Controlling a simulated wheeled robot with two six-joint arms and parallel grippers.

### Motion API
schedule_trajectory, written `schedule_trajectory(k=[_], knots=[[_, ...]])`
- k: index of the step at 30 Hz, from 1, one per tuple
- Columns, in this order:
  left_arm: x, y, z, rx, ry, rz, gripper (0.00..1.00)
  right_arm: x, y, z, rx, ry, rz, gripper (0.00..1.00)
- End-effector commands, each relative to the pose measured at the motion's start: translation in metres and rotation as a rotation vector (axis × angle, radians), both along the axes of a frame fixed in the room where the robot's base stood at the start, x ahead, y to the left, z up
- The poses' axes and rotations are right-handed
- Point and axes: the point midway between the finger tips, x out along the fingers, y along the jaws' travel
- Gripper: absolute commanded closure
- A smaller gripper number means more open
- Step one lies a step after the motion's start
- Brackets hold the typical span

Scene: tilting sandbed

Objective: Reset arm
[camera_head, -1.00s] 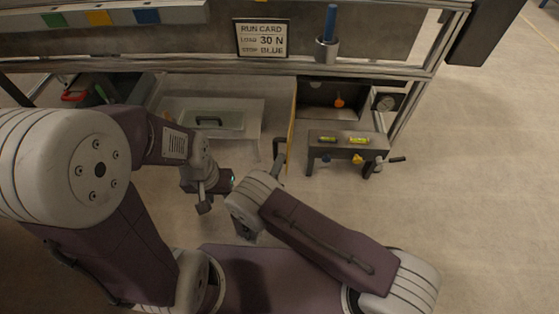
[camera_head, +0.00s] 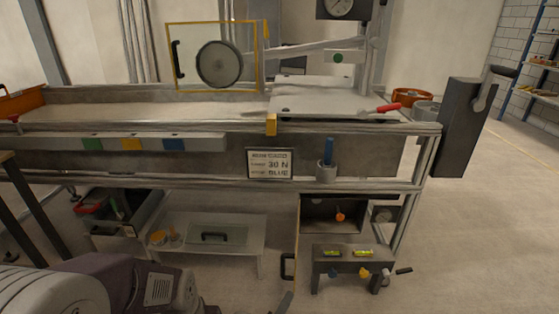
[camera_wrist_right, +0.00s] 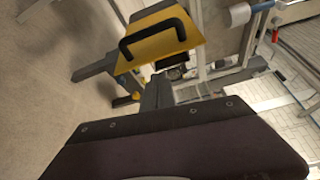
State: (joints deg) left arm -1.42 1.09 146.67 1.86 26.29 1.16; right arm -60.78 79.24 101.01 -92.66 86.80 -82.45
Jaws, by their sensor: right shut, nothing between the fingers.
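My right gripper (camera_head: 285,302) shows only as a small grey tip at the bottom edge of the head view. It is shut with nothing in it, below the black handle of the open cabinet door (camera_head: 297,235). In the right wrist view, the door's yellow face (camera_wrist_right: 160,42) and black handle are just beyond my gripper (camera_wrist_right: 157,93). I cannot tell the exact gap between them. My left arm (camera_head: 110,285) fills the bottom left corner of the head view, and its fingers are below the frame.
The sandbed (camera_head: 160,108) lies above, with a run card (camera_head: 269,163) on its front. A low table (camera_head: 255,232) and a small stand with two levels (camera_head: 352,262) are under or near it. Open floor (camera_head: 480,240) lies to the right.

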Motion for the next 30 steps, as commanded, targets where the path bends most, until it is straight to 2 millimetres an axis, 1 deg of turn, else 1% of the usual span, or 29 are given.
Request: schedule_trajectory(k=[1,2,3,4,5,6,7,8,9,11,12,14,15,16,17,18,22,23,24,29,30], knots=[[0.0,0.0,0.0,0.0,0.0,0.0,0.64,0.003,-0.034,0.013,0.12,-0.01,-0.152,1.0],[0.0,0.0,0.0,0.0,0.0,0.0,0.64,0.0,-0.059,0.019,0.217,-0.023,-0.269,1.0],[0.0,0.0,0.0,0.0,0.0,0.0,0.64,-0.011,-0.094,0.027,0.368,-0.059,-0.453,1.0],[0.0,0.0,0.0,0.0,0.0,0.0,0.64,-0.023,-0.121,0.032,0.49,-0.101,-0.606,1.0],[0.0,0.0,0.0,0.0,0.0,0.0,0.64,-0.039,-0.143,0.036,0.616,-0.156,-0.762,1.0],[0.0,0.0,0.0,0.0,0.0,0.0,0.64,-0.062,-0.165,0.04,0.779,-0.248,-0.968,1.0],[0.0,0.0,0.0,0.0,0.0,0.0,0.64,-0.08,-0.177,0.042,0.896,-0.331,-1.119,1.0],[0.0,0.0,0.0,0.0,0.0,0.0,0.64,-0.098,-0.185,0.044,1.007,-0.425,-1.266,1.0],[0.0,0.0,0.0,0.0,0.0,0.0,0.64,-0.118,-0.189,0.046,1.144,-0.56,-1.451,1.0],[0.0,0.0,0.0,0.0,0.0,0.0,0.64,-0.141,-0.188,0.049,1.319,-0.774,-1.698,1.0],[0.0,0.0,0.0,0.0,0.0,0.0,0.64,-0.151,-0.184,0.052,1.416,-0.923,-1.842,1.0],[0.0,0.0,0.0,0.0,0.0,0.0,0.64,-0.159,-0.177,0.057,1.536,-1.147,-2.032,1.0],[0.0,0.0,0.0,0.0,0.0,0.0,0.64,-0.162,-0.172,0.061,1.601,-1.301,-2.145,1.0],[0.0,0.0,0.0,0.0,0.0,0.0,0.64,-0.163,-0.169,0.064,1.643,-1.417,-2.224,1.0],[0.0,0.0,0.0,0.0,0.0,0.0,0.64,-0.162,-0.166,0.068,-1.586,1.448,2.167,1.0],[0.0,0.0,0.0,0.0,0.0,0.0,0.64,-0.161,-0.164,0.073,-1.465,1.442,2.028,1.0],[0.0,0.0,0.0,0.0,0.0,0.0,0.64,-0.148,-0.163,0.093,-1.095,1.385,1.598,1.0],[0.0,0.0,0.011,0.0,0.001,0.0,0.64,-0.146,-0.163,0.107,-1.046,1.374,1.544,1.0],[-0.001,0.0,0.035,0.0,0.002,0.0,0.64,-0.147,-0.162,0.129,-1.061,1.379,1.567,1.0],[0.0,0.0,0.088,0.0,-0.001,0.0,0.64,-0.147,-0.161,0.182,-1.069,1.381,1.577,1.0],[0.0,0.0,0.103,0.0,-0.001,0.0,0.64,-0.147,-0.161,0.196,-1.07,1.38,1.578,1.0]])
